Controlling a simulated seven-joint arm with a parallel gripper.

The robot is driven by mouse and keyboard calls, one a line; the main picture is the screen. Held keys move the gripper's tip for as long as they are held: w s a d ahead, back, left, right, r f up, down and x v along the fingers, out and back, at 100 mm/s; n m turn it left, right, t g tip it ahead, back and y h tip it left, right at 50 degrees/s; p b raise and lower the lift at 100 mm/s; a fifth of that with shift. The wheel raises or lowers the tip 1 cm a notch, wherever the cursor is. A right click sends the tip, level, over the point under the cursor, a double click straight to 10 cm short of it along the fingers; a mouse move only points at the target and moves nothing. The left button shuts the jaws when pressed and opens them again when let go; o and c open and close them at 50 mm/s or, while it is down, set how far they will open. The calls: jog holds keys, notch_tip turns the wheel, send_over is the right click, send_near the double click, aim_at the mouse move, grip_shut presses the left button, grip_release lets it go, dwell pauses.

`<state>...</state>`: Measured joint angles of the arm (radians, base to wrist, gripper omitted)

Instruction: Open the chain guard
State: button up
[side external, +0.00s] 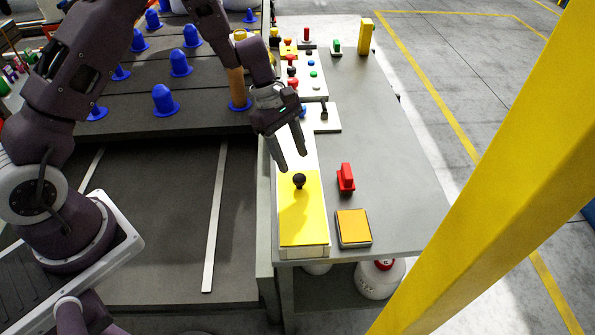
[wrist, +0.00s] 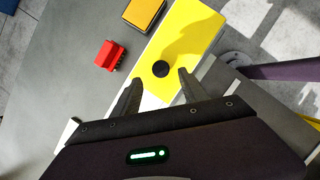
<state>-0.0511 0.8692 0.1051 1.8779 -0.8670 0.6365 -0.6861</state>
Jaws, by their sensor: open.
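The chain guard appears to be the long box with a yellow lid (side external: 301,225) at the front of the grey bench, with a white part behind the yellow. A black round knob (side external: 299,181) stands on the yellow part near its back end. In the wrist view the yellow surface (wrist: 190,38) and the knob (wrist: 160,69) lie just beyond my fingertips. My gripper (side external: 293,164) is open and empty, pointing down, above and slightly behind the knob. In the wrist view its fingertips (wrist: 159,78) are on either side of the knob's near edge. I cannot see any contact.
A red block-like switch (side external: 346,178) and an orange-topped box (side external: 353,228) stand right of the guard on the grey bench (side external: 390,170). Panels with coloured buttons (side external: 313,73) lie behind. Blue bobbins (side external: 165,99) stand at left. A yellow post (side external: 490,170) crosses the right foreground.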

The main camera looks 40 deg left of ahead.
aim_at(299, 177)
jog(key=x, duration=0.5)
jog(key=shift+f, duration=0.15)
jog(key=shift+c, duration=0.2)
grip_shut()
dwell(1.0)
